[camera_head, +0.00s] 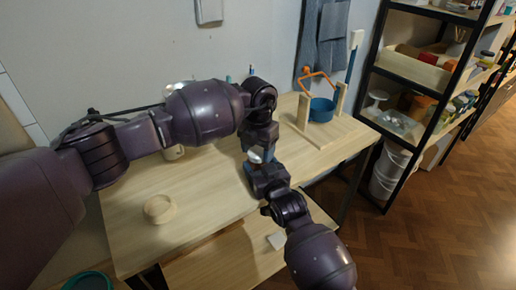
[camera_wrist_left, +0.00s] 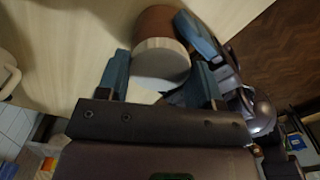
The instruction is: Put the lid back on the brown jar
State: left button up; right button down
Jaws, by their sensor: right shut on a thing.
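The brown jar (camera_wrist_left: 157,20) shows at the top of the left wrist view. A pale round lid (camera_wrist_left: 160,58) sits against its near end, in line with it; whether it is fully seated I cannot tell. My left gripper (camera_wrist_left: 160,72) has its blue fingers on either side of the lid; whether they press on it is unclear. My right gripper (camera_wrist_left: 197,35) is shut on the jar from the side. In the head view my left gripper (camera_head: 257,146) and right gripper (camera_head: 257,166) meet above the table, with a pale bit of the lid (camera_head: 256,155) between them; they mostly hide the jar.
A pale round dish (camera_head: 159,209) stands on the wooden table (camera_head: 210,190) at the left front. A wooden stand with a blue pot (camera_head: 321,109) and orange handle is at the back right. A shelf rack (camera_head: 410,100) stands right of the table. The table's middle is mostly clear.

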pick_arm(q)
jog(key=c, duration=0.5)
jog(key=shift+o, duration=0.2)
jog(key=o, duration=1.1)
notch_tip(320, 180, up, 12)
pick_arm(e)
jog(key=shift+c, duration=0.4)
grip_release()
